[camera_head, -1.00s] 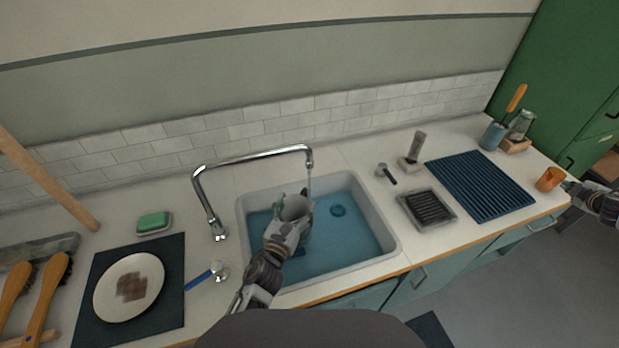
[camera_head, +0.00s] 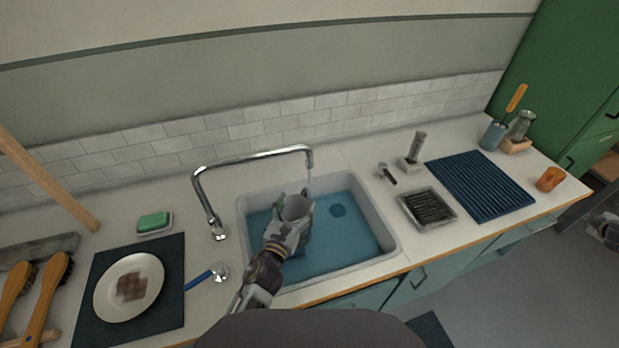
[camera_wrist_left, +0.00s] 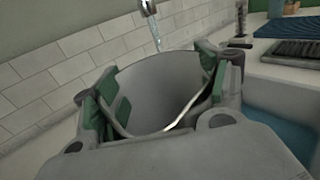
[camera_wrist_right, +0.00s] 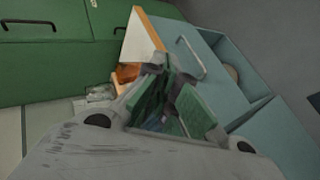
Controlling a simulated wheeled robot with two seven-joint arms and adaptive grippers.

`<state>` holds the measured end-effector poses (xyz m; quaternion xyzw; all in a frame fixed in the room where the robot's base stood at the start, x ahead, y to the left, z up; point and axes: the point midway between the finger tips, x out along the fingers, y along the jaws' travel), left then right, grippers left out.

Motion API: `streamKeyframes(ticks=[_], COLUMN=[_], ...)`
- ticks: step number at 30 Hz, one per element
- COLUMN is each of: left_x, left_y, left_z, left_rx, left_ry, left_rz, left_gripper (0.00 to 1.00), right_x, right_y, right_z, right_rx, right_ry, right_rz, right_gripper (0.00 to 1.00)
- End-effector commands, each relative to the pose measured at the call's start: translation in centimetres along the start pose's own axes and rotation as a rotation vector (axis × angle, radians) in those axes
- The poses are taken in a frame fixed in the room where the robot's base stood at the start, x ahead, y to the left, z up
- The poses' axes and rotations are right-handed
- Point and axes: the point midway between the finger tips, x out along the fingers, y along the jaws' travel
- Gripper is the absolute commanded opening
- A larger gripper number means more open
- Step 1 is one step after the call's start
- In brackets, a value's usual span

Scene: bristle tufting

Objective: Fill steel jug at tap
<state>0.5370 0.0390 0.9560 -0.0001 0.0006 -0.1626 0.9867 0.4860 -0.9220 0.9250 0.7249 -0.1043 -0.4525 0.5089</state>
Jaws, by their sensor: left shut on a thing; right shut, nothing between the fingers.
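The steel jug (camera_head: 296,207) is held over the sink (camera_head: 355,228) by my left gripper (camera_head: 293,215), which is shut on it. In the left wrist view the jug (camera_wrist_left: 155,92) sits between the green finger pads, its open mouth facing the camera. The chrome tap (camera_head: 262,155) arches over the sink and a thin water stream (camera_head: 309,182) runs from its spout. The stream comes down at the jug's far rim; I cannot tell whether it goes inside. My right gripper (camera_head: 600,226) is shut and empty, off the counter's right end.
The sink holds blue water. An orange cup (camera_head: 551,179) stands at the counter's right end. A blue ribbed mat (camera_head: 480,187) and a metal drain tray (camera_head: 427,208) lie right of the sink.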

Motion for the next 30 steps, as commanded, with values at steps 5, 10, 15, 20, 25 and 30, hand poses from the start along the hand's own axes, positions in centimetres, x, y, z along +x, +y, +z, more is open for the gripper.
streamKeyframes(ticks=[5, 10, 15, 20, 25, 30], left_x=[0.0, 0.0, 0.0, 0.0, 0.0, 0.0], left_y=[0.0, 0.0, 0.0, 0.0, 0.0, 0.0], left_z=[0.2, 0.2, 0.2, 0.2, 0.2, 0.2], left_rx=[0.000, 0.000, 0.000, 0.000, 0.000, 0.000], left_ry=[-0.003, -0.003, -0.003, -0.003, -0.003, -0.003], left_rz=[-0.001, -0.001, -0.001, -0.001, -0.001, -0.001], left_gripper=[0.23, 0.23, 0.23, 0.23, 0.23, 0.23], right_x=[0.7, 1.1, 1.2, 1.0, 0.4, -0.5], right_y=[-5.0, -9.8, -14.7, -19.3, -24.2, -29.1], right_z=[-1.8, -3.4, -5.2, -7.0, -9.1, -11.1], right_rx=[0.001, -0.001, -0.009, -0.023, -0.042, -0.067], right_ry=[0.024, 0.051, 0.084, 0.122, 0.169, 0.221], right_rz=[-0.063, -0.121, -0.179, -0.233, -0.287, -0.339], right_gripper=[0.00, 0.00, 0.00, 0.00, 0.00, 0.00])
